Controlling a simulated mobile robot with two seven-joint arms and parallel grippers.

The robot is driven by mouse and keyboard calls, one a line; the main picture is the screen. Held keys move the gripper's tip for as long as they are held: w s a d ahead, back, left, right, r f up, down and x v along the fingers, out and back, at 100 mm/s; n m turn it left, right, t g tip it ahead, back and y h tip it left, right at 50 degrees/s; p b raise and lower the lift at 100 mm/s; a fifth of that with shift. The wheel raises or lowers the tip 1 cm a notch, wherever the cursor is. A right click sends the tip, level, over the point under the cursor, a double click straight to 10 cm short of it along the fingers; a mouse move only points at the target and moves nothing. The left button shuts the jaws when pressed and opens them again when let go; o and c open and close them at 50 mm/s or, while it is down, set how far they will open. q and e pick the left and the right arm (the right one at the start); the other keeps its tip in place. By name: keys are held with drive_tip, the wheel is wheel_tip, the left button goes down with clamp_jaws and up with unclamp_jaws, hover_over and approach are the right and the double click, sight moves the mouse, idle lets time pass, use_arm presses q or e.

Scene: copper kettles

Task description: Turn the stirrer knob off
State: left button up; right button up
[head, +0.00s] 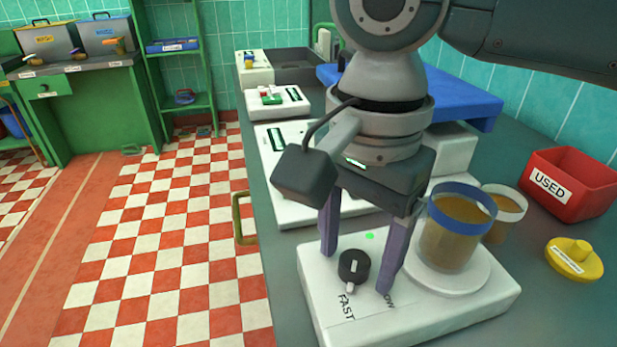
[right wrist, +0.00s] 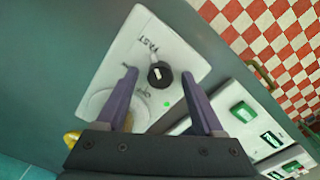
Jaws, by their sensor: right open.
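The stirrer (head: 430,318) is a white box at the front of the counter, with a round plate on its right. Its black knob (head: 354,265) has a white pointer towards the FAST label; a second label beside it is partly hidden. A small green light (head: 369,236) glows behind the knob. A blue-rimmed beaker (head: 447,250) of amber liquid stands on the plate. My right gripper (head: 356,271) is open, pointing down, with one finger on each side of the knob. In the right wrist view the knob (right wrist: 160,75) shows between the fingertips (right wrist: 161,80); contact cannot be told.
A cup (head: 506,212) stands behind the beaker. A red USED bin (head: 570,184) and a yellow lid-like piece (head: 574,258) are at the right. White devices (head: 278,101) line the counter farther back. A yellow handle (head: 240,218) sticks out at the counter's left edge; the checkered floor beyond is clear.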

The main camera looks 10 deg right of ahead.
clamp_jaws()
idle(0.4)
